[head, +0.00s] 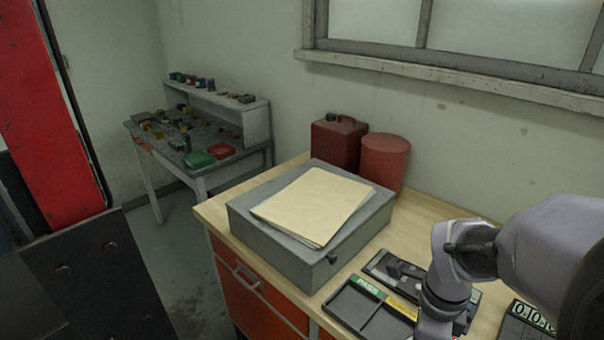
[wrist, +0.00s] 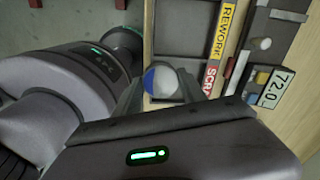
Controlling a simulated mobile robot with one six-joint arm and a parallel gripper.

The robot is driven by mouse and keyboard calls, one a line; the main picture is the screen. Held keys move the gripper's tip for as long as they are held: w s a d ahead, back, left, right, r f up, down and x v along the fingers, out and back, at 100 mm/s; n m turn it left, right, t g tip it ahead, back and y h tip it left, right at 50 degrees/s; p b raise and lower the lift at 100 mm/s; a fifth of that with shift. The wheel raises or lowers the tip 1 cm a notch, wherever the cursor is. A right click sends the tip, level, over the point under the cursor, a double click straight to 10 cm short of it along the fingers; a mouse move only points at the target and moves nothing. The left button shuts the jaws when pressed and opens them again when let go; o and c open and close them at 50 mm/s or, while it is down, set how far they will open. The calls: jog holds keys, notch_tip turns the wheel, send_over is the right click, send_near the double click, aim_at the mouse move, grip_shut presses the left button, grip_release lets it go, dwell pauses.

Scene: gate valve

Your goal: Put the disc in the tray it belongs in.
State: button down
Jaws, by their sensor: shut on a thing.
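In the wrist view, my gripper (wrist: 165,92) is shut on a round disc (wrist: 161,82), whose visible face is part blue and part white. A dark tray (wrist: 185,38) lies under and beyond the disc, with a yellow REWORK label (wrist: 224,30) and a red label reading SCR (wrist: 211,80), the rest cut off by my gripper. In the head view, a dark tray with a green PASS label (head: 368,287) and a yellow label (head: 402,308) lies on the bench, partly behind my wrist. My fingertips and the disc are hidden in the head view.
A dark instrument (head: 400,268) lies behind the trays; the wrist view shows a 72.0 readout (wrist: 274,87). A counter (head: 530,316) stands at right. A grey box (head: 300,245) with a folder (head: 315,203) stands left of the trays. Red containers (head: 384,160) stand behind.

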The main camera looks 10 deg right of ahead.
jog(key=b, duration=0.1)
send_over(387, 331)
jog(key=shift+s+f, duration=0.35)
jog(key=shift+f, duration=0.1)
jog(key=shift+w+f, duration=0.1)
jog(key=shift+w, duration=0.2)
jog(key=shift+f+b, duration=1.15)
jog(key=shift+f, duration=0.6)
jog(key=c, duration=0.9)
grip_release()
jog(key=shift+c, duration=0.2)
